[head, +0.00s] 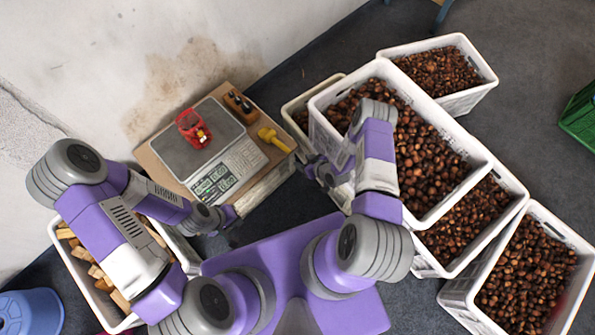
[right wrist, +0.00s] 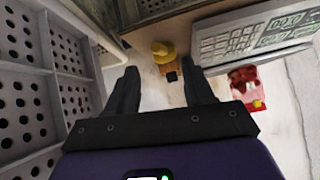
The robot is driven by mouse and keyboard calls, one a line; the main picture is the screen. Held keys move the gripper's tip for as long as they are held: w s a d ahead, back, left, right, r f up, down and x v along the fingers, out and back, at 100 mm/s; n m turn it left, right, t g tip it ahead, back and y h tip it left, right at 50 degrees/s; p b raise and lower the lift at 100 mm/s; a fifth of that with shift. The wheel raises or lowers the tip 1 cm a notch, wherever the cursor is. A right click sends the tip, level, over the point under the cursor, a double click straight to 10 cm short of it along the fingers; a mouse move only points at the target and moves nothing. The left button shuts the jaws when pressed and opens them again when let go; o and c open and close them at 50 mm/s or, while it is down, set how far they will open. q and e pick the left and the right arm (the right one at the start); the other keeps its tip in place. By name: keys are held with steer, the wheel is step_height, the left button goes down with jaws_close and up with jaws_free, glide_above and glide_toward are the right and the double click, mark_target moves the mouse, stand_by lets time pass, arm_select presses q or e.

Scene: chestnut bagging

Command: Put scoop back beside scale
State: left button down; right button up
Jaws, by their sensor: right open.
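The yellow scoop (head: 272,138) lies on the wooden board just right of the scale (head: 200,140), apart from both grippers. It also shows in the right wrist view (right wrist: 162,50), beyond and between the fingertips. The scale has a grey pan and a keypad with a green display. A red item with a yellow part (head: 190,127) sits on the pan. My right gripper (head: 312,168) is open and empty, between the board and the chestnut crates. My left gripper (head: 228,217) is near the board's front edge; its fingers are too small to read.
A wooden block with black pieces (head: 238,104) stands behind the scoop. White crates of chestnuts (head: 455,165) crowd the right side, one close to my right arm. A crate of wood pieces (head: 65,232) and a blue stool (head: 30,310) are at left.

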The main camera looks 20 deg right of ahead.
steer(key=s+a+r+m+g, duration=0.3)
steer(key=s+a+r+g, duration=0.1)
steer(key=s+r, duration=0.3)
steer(key=s+a+r+m+g, duration=0.2)
steer(key=s+a+r+g, duration=0.2)
steer(key=s+a+r, duration=0.2)
steer(key=s+r, duration=0.2)
steer(key=s, duration=0.2)
steer(key=shift+s+a+m, duration=0.15)
steer(key=shift+a+m, duration=0.25)
steer(key=shift+r, duration=0.2)
step_height(320, 180, up, 4)
steer(key=p, duration=0.4)
steer(key=shift+r, duration=0.1)
